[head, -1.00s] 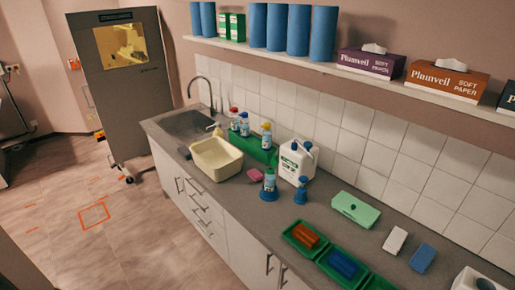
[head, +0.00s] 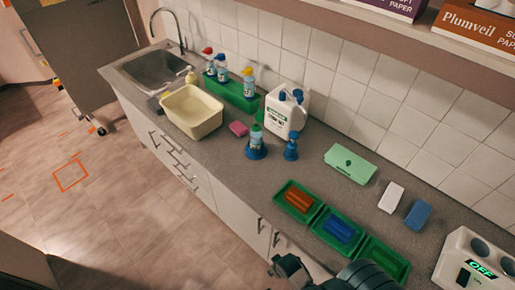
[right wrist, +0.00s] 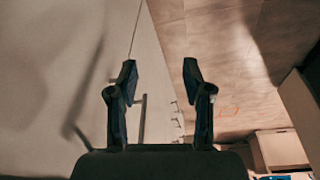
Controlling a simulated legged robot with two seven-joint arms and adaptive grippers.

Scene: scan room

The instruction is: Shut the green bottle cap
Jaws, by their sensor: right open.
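A small bottle (head: 256,146) with a green top (head: 257,129) stands upright in a round blue base on the counter, in the middle of the head view. The picture is too small to tell how its cap sits. My right gripper (right wrist: 160,72) is open and empty in the right wrist view, with the cabinet fronts and floor beyond its fingers. Dark parts of my own arm show at the bottom edge of the head view, at the counter's front and well apart from the bottle. My left gripper is not in view.
A white jug (head: 285,112) and a blue-topped bottle (head: 291,150) stand close by the small bottle. A pink sponge (head: 238,129) and cream basin (head: 190,112) lie left. Green trays (head: 363,260) line the front edge. A shelf (head: 400,30) overhangs the back.

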